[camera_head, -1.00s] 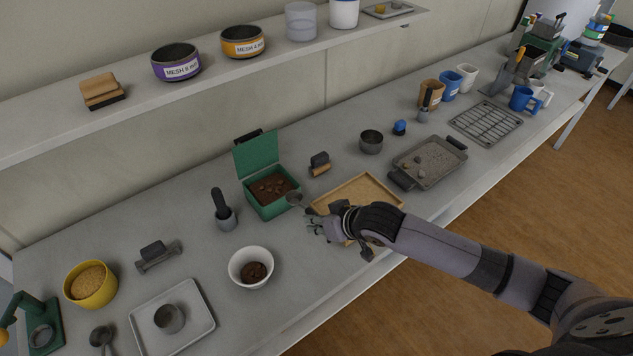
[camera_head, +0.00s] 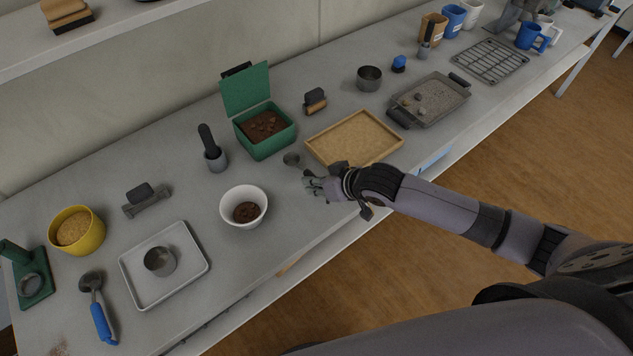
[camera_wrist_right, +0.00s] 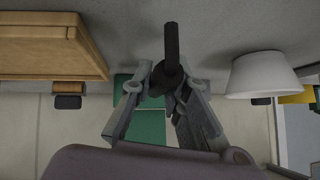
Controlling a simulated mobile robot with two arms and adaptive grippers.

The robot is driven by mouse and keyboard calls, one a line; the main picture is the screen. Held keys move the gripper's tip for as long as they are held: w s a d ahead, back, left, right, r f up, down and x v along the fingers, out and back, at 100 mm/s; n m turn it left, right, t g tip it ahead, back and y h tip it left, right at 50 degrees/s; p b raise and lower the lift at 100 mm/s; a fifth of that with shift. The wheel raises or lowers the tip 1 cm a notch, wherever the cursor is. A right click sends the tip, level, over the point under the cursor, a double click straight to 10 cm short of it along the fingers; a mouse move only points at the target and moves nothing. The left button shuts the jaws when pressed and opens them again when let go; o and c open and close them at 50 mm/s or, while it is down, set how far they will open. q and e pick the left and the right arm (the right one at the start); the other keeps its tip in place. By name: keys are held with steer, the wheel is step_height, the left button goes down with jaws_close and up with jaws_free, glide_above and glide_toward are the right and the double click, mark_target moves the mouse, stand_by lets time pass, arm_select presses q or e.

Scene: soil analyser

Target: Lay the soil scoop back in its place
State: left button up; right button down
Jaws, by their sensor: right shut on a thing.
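My right gripper (camera_head: 311,183) is shut on the soil scoop, beside the near left corner of the wooden tray (camera_head: 318,157). In the right wrist view the dark handle (camera_wrist_right: 172,45) stands between the fingers (camera_wrist_right: 155,90). The fingers hide part of the scoop, and I cannot tell whether it touches the table. The wooden tray (camera_head: 350,138) looks empty. My left gripper is out of view.
The green box is open and holds brown soil. The white bowl holds some soil. A blue-handled scoop (camera_head: 102,322) lies near the metal tray (camera_head: 190,275) at left. Bare table shows before the white bowl.

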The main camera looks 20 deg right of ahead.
steer(key=shift+f, duration=0.4)
steer(key=shift+f+b, duration=0.4)
steer(key=shift+f, duration=0.2)
steer(key=c, duration=1.5)
jaws_free()
steer(key=shift+o, duration=0.2)
steer(key=shift+r, duration=0.1)
steer(key=v, duration=1.2)
steer(key=shift+s+a, duration=0.1)
steer(key=shift+s, duration=0.05)
